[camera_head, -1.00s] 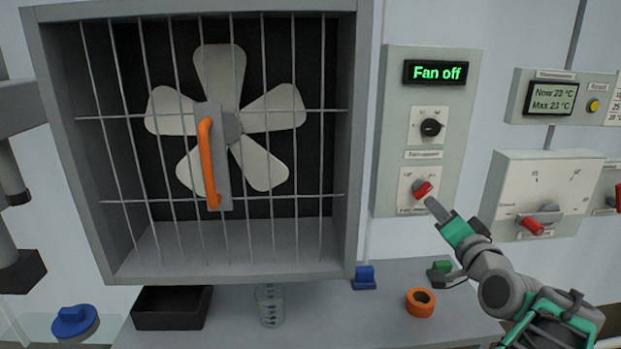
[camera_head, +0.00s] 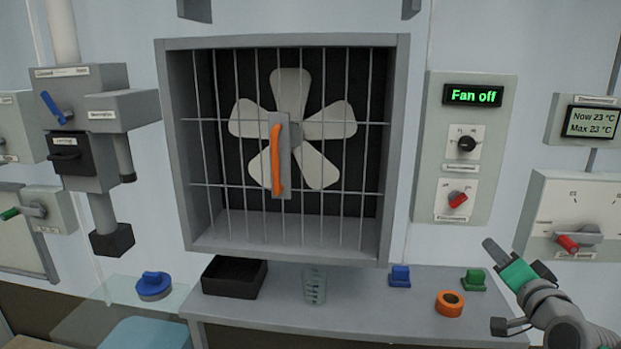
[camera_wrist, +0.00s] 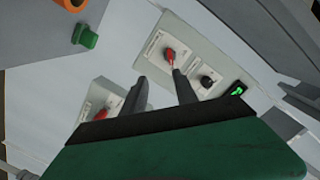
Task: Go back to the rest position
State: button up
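My gripper (camera_head: 490,247) is at the lower right in the head view, in front of the wall and clear of the fan control panel (camera_head: 485,128). In the wrist view its two dark fingers (camera_wrist: 160,95) stand apart with nothing between them, so it is open and empty. The panel's display reads "Fan off". Below it are a black knob (camera_head: 467,143) and a red-handled switch (camera_head: 458,199). The red switch also shows beyond the fingers in the wrist view (camera_wrist: 169,54).
A caged fan (camera_head: 293,130) with an orange handle (camera_head: 276,158) is mid-wall. The bench (camera_head: 350,318) below holds a black tray (camera_head: 234,277), a glass (camera_head: 314,287), blue (camera_head: 400,275) and green (camera_head: 474,280) pieces and an orange ring (camera_head: 449,303). A red-handled dial box (camera_head: 572,215) is close right.

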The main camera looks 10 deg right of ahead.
jog(key=w+a+f+n+g+y+p, duration=0.1)
jog(key=a+f+n+g+y+p, duration=0.15)
jog(key=a, duration=0.75)
jog(key=w+a+f+n+g+y+p, duration=0.15)
jog(key=a+f+n+g+p, duration=0.25)
jog(key=a, duration=0.5)
jog(key=s+a+f+n+g+p, duration=0.2)
jog(key=s+a+n+g+p, duration=0.3)
jog(key=s+a, duration=0.7)
jog(key=shift+s+f+g, duration=0.35)
jog(key=shift+s+g, duration=0.5)
jog(key=shift+s, duration=0.3)
jog(key=shift+o, duration=0.4)
